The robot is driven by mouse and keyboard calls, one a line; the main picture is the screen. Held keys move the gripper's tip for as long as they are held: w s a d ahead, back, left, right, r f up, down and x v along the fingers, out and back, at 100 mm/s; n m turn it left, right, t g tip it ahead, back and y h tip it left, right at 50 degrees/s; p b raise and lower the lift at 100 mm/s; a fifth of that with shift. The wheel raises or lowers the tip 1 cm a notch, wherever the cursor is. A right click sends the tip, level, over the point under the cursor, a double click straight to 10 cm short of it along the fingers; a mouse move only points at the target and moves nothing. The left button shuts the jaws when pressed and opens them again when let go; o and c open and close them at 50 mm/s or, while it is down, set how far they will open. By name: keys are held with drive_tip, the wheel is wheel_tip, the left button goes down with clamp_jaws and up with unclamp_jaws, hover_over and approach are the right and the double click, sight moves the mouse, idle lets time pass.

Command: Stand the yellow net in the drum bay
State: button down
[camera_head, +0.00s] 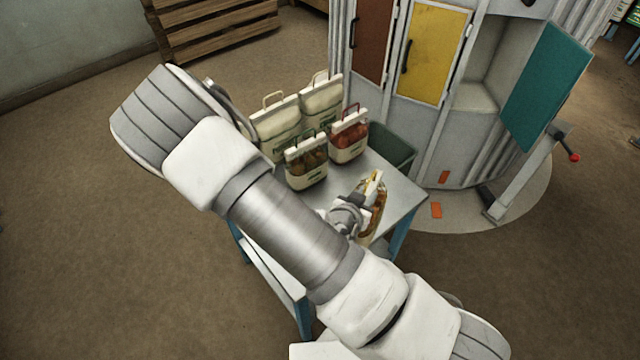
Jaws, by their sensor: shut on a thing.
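The yellow net (379,212), a sack with orange-yellow contents and a pale top band, is at the front right of the small table (404,190). My gripper (367,196) is shut on it near the top; my arm partly hides the sack, and I cannot tell whether its base touches the table. The drum (452,150) is a round grey ribbed cabinet behind the table. Its teal door (546,88) stands open beside an open bay (478,92) that looks empty. The brown door (372,38) and yellow door (432,50) look shut.
On the table stand two cream sacks (278,126) (321,101), a green net (306,162) and a red net (349,136). A dark green bin (390,145) is at the table's back right. A lever with a red knob (574,157) stands right of the drum.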

drive_tip(key=w+b, duration=0.1)
drive_tip(key=b, duration=0.2)
drive_tip(key=shift+a+f, duration=0.15)
drive_tip(key=w+b, duration=0.1)
drive_tip(key=b, duration=0.3)
drive_tip(key=shift+w+a+b, duration=0.1)
drive_tip(key=shift+b, duration=0.3)
drive_tip(key=f+b, duration=0.1)
drive_tip(key=b, duration=0.5)
drive_tip(key=shift+w+f, duration=0.1)
drive_tip(key=w+a+f+b, duration=0.1)
drive_tip(key=w+f, duration=0.8)
drive_tip(key=shift+f+b, duration=0.15)
drive_tip(key=shift+b, duration=0.15)
drive_tip(key=shift+w+a+f, duration=0.1)
drive_tip(key=shift+f, duration=0.1)
drive_tip(key=c, duration=0.7)
unclamp_jaws()
